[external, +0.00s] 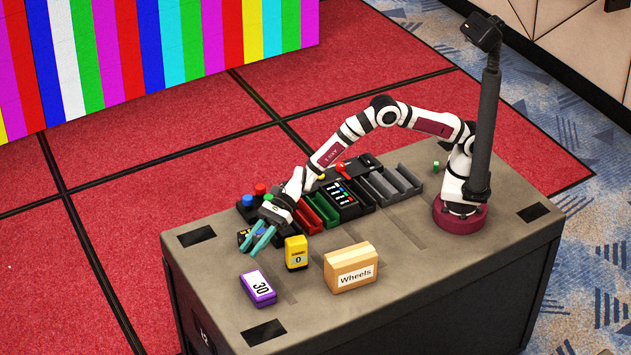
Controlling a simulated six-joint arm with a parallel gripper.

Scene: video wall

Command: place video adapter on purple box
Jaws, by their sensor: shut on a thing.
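The purple box (258,288), with a white top marked 30, lies near the table's front left. My gripper (256,246) has teal fingers that reach down and left, above and behind the purple box and apart from it. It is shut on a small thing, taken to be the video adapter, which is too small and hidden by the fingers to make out. A dark item with blue and yellow marks (243,238) shows just left of the fingers; I cannot tell whether they touch it.
A yellow box marked 0 (296,254) stands upright right of my gripper. A cardboard box labelled Wheels (351,268) is farther right. Trays, including a green one (324,209), and a panel with coloured knobs (260,190) line the back. The table's front right is clear.

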